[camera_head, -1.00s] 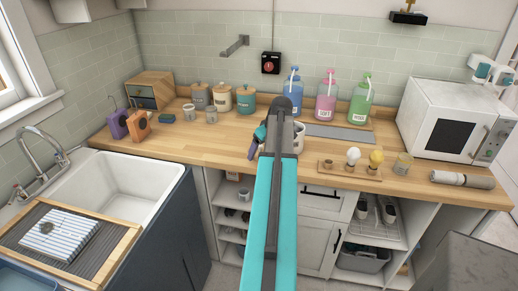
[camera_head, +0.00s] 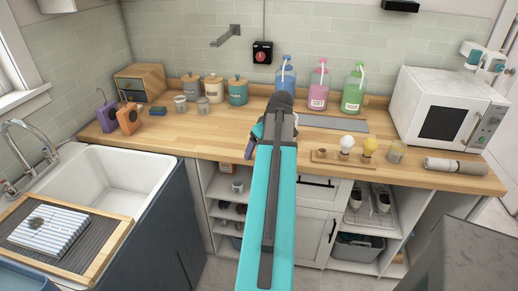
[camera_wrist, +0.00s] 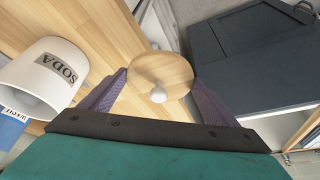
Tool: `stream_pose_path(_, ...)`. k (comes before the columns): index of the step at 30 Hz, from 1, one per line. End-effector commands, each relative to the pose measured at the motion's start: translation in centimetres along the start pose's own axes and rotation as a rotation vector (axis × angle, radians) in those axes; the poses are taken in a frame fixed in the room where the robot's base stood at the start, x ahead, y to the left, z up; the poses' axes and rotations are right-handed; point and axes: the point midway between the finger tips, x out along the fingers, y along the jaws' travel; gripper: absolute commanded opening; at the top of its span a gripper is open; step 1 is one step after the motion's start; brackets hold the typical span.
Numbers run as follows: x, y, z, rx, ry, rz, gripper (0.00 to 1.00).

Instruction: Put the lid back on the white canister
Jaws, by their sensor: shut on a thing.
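The lid (camera_wrist: 172,70) is a round pale wooden disc with a white knob. It sits between the two purple fingers of my gripper (camera_wrist: 158,82), which is shut on it. In the wrist view the white canister (camera_wrist: 32,75), labelled SODA, is to the left of the lid and apart from it. In the head view my gripper (camera_head: 252,145) is over the front part of the counter. My arm hides the lid and most or all of the canister there.
Lidded canisters (camera_head: 213,89) and pump bottles (camera_head: 317,88) stand along the back. Bulbs on a small board (camera_head: 322,157), a jar (camera_head: 396,152) and the microwave (camera_head: 448,108) are to the right. The sink (camera_head: 100,190) is left.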

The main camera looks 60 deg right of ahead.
Motion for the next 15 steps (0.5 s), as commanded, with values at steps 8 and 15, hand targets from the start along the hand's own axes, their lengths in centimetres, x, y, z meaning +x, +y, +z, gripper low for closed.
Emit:
stream_pose_path(8,0.01,-0.01,-0.02,0.0,0.0,0.0,0.6)
stream_pose_path(15,0.16,-0.59,-0.56,-0.004,-0.001,-0.002,0.6)
